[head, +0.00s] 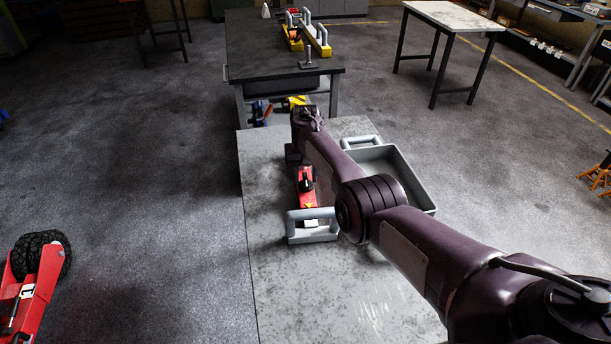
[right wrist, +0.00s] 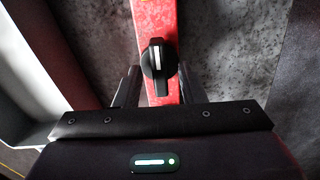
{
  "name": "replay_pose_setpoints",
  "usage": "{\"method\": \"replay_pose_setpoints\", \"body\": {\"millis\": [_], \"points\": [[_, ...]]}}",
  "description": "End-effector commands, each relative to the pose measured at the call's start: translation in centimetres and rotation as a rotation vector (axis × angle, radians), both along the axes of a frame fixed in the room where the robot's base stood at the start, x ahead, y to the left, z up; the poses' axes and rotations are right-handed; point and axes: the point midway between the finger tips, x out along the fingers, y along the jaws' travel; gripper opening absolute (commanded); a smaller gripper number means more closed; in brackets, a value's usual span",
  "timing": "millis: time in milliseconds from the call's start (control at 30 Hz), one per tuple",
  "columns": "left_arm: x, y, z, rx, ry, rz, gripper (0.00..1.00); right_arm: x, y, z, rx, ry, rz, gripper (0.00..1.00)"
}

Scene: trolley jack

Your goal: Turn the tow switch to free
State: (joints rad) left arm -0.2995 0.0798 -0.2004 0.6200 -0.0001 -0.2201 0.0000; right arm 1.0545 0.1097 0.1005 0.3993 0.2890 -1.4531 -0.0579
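The tow switch is a black round knob (right wrist: 159,58) with a white line on its raised grip, set on a red bar (right wrist: 154,15). In the right wrist view the white line runs roughly along the bar. In the head view the knob (head: 306,185) and red bar (head: 307,200) lie on the grey table. My right gripper (right wrist: 159,72) is open, its two fingers on either side of the knob's near part in the picture, with gaps at both sides. Whether the fingers are level with the knob cannot be told. My left gripper is not in view.
A handled grey holder (head: 312,237) stands at the bar's near end. A grey tray (head: 420,190) lies right of it, partly behind my right arm. The table's (head: 325,300) near part is bare. A red wheeled machine (head: 35,285) stands at lower left. A dark workbench (head: 265,50) is behind.

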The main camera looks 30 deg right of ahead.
Motion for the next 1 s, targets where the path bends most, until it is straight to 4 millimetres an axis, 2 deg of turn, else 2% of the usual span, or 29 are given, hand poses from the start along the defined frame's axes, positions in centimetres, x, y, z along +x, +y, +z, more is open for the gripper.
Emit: {"method": "replay_pose_setpoints", "body": {"millis": [133, 433, 600, 1000], "points": [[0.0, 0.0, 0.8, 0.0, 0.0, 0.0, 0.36, 0.1, 0.0, 2.4, -0.001, -0.005, 0.001, 0.36], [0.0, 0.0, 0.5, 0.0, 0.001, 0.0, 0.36, 0.1, 0.0, 6.6, -0.001, -0.003, 0.0, 0.36], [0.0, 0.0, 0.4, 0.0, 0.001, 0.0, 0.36, 0.0, 0.0, 7.3, 0.0, -0.001, 0.0, 0.36], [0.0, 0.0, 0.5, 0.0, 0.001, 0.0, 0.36, 0.0, 0.0, 7.4, 0.0, -0.001, 0.0, 0.36]]}}
